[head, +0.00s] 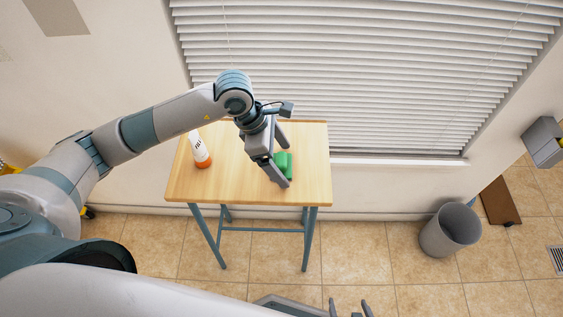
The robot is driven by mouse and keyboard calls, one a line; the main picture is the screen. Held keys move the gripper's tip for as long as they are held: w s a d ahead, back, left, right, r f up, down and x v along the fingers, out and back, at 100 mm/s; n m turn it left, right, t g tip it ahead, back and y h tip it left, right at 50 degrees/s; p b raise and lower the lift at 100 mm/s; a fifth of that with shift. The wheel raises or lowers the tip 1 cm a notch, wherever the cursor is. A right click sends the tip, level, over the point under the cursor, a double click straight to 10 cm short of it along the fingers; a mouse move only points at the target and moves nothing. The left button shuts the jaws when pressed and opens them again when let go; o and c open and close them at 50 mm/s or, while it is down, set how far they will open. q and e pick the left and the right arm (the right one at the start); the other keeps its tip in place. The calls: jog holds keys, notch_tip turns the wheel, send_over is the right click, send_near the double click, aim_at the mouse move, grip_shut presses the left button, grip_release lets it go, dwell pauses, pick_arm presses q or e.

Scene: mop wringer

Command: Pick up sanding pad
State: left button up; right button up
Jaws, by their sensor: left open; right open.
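The sanding pad appears to be the small green block (284,161) on the small wooden table (215,185), right of its middle. My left gripper (284,162) is over the table with its fingers apart, one on the near left side of the green block and one at its far side. The fingers hide part of the block, and I cannot tell whether they touch it. My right gripper (350,308) shows only at the bottom edge, its two fingertips apart and empty, well away from the table.
A white bottle with an orange base (200,150) stands on the table's left part. A window with blinds (350,70) is behind the table. A grey bin (450,230) stands on the floor at right, near a brown mat (500,201). The table's front part is clear.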

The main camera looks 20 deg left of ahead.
aim_at(282, 161)
pick_arm(q)
jog(key=c, duration=1.1)
jog(key=shift+c, duration=0.2)
pick_arm(e)
jog(key=shift+s, duration=0.15)
pick_arm(q)
jog(key=shift+r, duration=0.15)
pick_arm(e)
jog(key=shift+f, duration=0.1)
